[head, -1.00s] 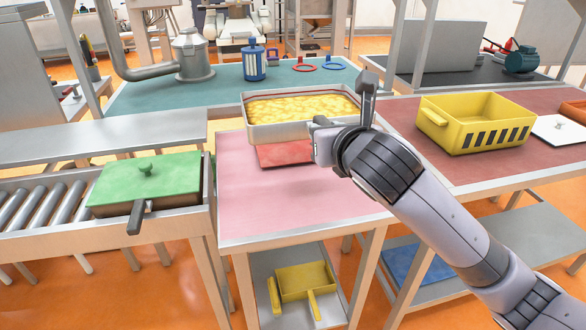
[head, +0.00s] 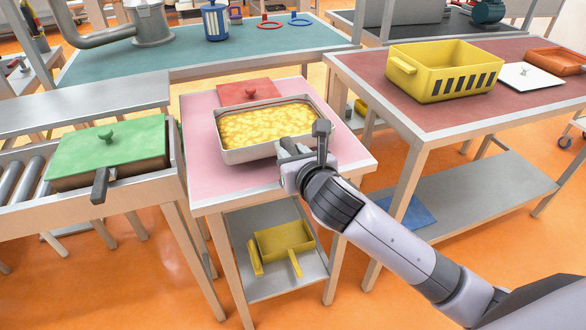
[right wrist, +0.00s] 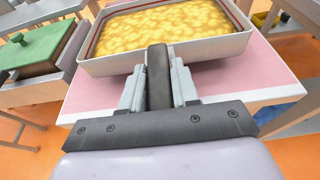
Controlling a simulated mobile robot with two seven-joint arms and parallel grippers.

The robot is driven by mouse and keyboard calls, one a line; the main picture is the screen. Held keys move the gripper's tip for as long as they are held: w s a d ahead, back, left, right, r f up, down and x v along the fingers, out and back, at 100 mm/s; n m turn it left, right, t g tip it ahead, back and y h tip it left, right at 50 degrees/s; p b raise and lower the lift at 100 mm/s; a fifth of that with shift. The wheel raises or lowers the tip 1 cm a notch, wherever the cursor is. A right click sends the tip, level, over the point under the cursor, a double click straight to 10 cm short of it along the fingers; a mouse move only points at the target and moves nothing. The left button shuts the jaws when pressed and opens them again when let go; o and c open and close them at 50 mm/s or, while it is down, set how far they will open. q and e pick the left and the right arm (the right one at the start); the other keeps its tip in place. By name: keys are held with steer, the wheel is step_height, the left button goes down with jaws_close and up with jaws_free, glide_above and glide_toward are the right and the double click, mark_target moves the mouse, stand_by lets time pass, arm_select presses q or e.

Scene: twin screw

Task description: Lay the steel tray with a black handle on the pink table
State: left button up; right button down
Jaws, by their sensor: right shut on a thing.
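The steel tray (head: 255,153) is full of yellow chunky food and is over the pink table (head: 205,178). Its rim looks roughly level; I cannot tell whether its bottom touches the table. My right gripper (head: 300,152) is at the tray's near right side. In the right wrist view, its fingers (right wrist: 158,88) are shut on the black handle (right wrist: 158,75), which runs back from the tray's near wall. My left gripper is not in view.
A red flat piece (head: 250,92) lies on the pink table behind the tray. A green-lidded pan (head: 110,142) stands on the roller conveyor at left. A yellow crate (head: 440,75) stands on the dark red table at right. Bare pink surface shows left of the tray.

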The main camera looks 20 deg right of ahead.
step_height(320, 180, down, 3)
steer(key=shift+f, duration=0.1)
steer(key=c, duration=0.8)
jaws_free()
steer(key=shift+f, duration=0.1)
steer(key=shift+c, duration=0.2)
steer(key=shift+s, duration=0.15)
